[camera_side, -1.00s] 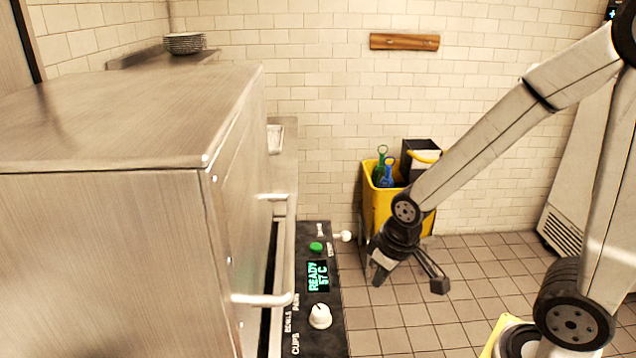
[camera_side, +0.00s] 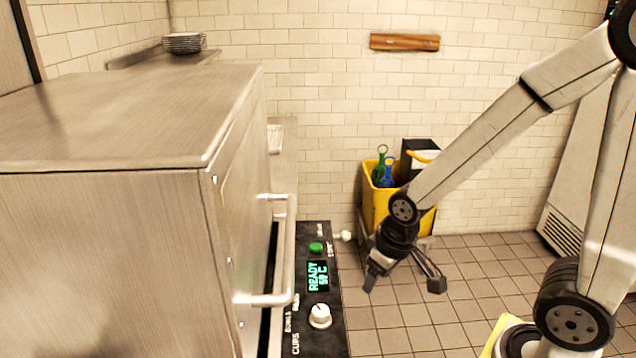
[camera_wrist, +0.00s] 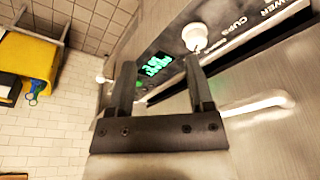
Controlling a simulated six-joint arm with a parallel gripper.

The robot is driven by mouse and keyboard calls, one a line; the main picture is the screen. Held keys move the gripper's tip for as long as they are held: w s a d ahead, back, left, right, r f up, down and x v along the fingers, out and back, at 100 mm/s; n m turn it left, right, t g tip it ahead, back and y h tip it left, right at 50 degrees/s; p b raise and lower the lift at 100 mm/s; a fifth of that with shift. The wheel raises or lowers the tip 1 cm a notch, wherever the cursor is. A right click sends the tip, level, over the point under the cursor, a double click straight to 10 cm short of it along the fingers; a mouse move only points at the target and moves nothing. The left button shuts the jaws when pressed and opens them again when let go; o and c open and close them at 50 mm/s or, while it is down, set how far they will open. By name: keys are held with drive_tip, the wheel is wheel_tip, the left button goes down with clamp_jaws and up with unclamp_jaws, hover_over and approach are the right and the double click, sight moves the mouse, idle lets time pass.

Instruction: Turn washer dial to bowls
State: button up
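The washer dial (camera_side: 320,316) is a white knob on the black control panel (camera_side: 335,342), low on the front of the steel washer. Labels beside it include BOWLS and CUPS; which one it points to is too small to tell. My gripper (camera_side: 404,284) is open and empty, right of the panel and apart from the dial. In the wrist view the dial (camera_wrist: 195,37) shows beyond the fingertips of my gripper (camera_wrist: 160,72), nearer the right finger. The green display (camera_side: 318,276) reads READY and a temperature.
A bar handle (camera_side: 289,250) sticks out from the washer front, left of the panel. A green button (camera_side: 316,248) and a white knob (camera_side: 346,236) sit at the panel's far end. A yellow cart (camera_side: 378,208) stands behind my gripper.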

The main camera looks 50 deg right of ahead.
drive_tip(key=shift+o, duration=0.9)
drive_tip(key=shift+w+a, duration=0.15)
drive_tip(key=shift+w, duration=0.1)
drive_tip(key=m+g, duration=0.3)
drive_tip(key=m, duration=0.9)
hover_over(320, 310)
drive_tip(key=shift+r, duration=0.45)
drive_tip(key=shift+f, duration=0.1)
drive_tip(key=shift+f, duration=5.9)
